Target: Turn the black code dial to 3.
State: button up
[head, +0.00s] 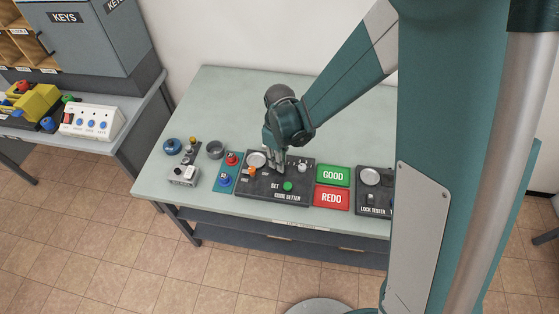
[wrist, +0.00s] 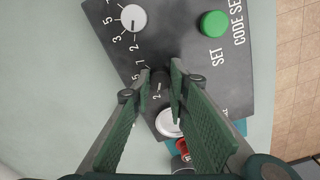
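The dark code setter panel (head: 262,190) lies on the table in the head view, and it fills the upper middle of the wrist view (wrist: 185,50). My gripper (head: 279,168) points down over its middle. In the wrist view its two fingers (wrist: 161,76) are apart, one on each side of the small black code dial (wrist: 160,80). The dial is dark on dark, so contact and its exact setting are hard to tell. White numbers such as 5, 1 and 2 stand around it. In the head view my gripper hides the dial.
On the panel are a white dial (wrist: 132,18), a green SET button (wrist: 213,24) and a white disc (wrist: 168,123). An orange knob (head: 252,171) sits left. Green GOOD (head: 333,175) and red REDO (head: 331,198) plates lie right. The table behind is clear.

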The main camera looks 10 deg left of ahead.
jog(key=shift+c, duration=1.3)
jog(key=shift+m+b, duration=0.3)
jog(key=shift+m, duration=0.2)
jog(key=shift+f+m+b, duration=0.1)
jog(key=shift+m+b, duration=0.2)
jog(key=shift+m, duration=0.3)
jog(key=m+b, duration=0.2)
jog(key=m, duration=0.3)
jog(key=shift+m, duration=0.4)
jog(key=o, duration=0.9)
jog(key=shift+r, duration=0.2)
